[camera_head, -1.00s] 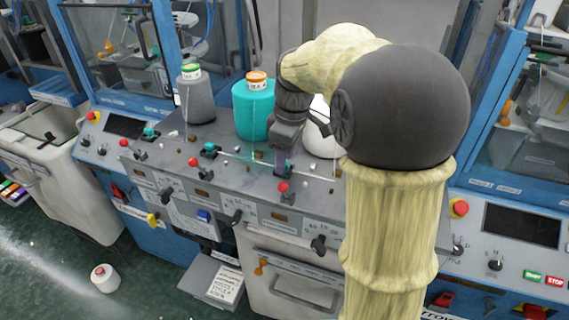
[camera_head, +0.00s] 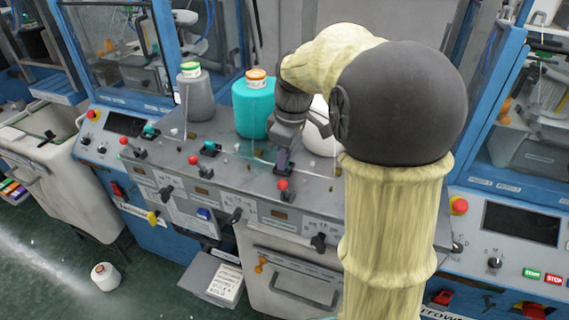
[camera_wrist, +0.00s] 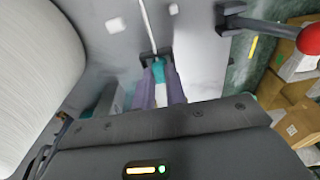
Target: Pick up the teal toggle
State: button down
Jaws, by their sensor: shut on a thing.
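My gripper (camera_wrist: 160,93) is shut on a teal toggle (camera_wrist: 158,70) that shows between its two purple fingers in the wrist view. The toggle sits at a dark bracket with a thin pale rod running up from it. In the head view my gripper (camera_head: 283,165) is low over the grey machine top, right of the teal yarn cone (camera_head: 253,108). The held toggle is mostly hidden there by the fingers. Two other teal toggles stand to the left, one in the middle (camera_head: 209,146) and one farther left (camera_head: 150,130).
A red-knobbed lever (camera_head: 283,184) stands close in front of my gripper; its red ball (camera_wrist: 309,39) is at the right of the wrist view. A white cone (camera_wrist: 35,75) is close on the left there. A grey cone (camera_head: 194,95) stands farther left on the machine top (camera_head: 225,170).

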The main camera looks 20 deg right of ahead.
notch_tip(320, 180, up, 10)
dwell(0.6)
jog(key=shift+w, duration=0.1)
dwell(0.4)
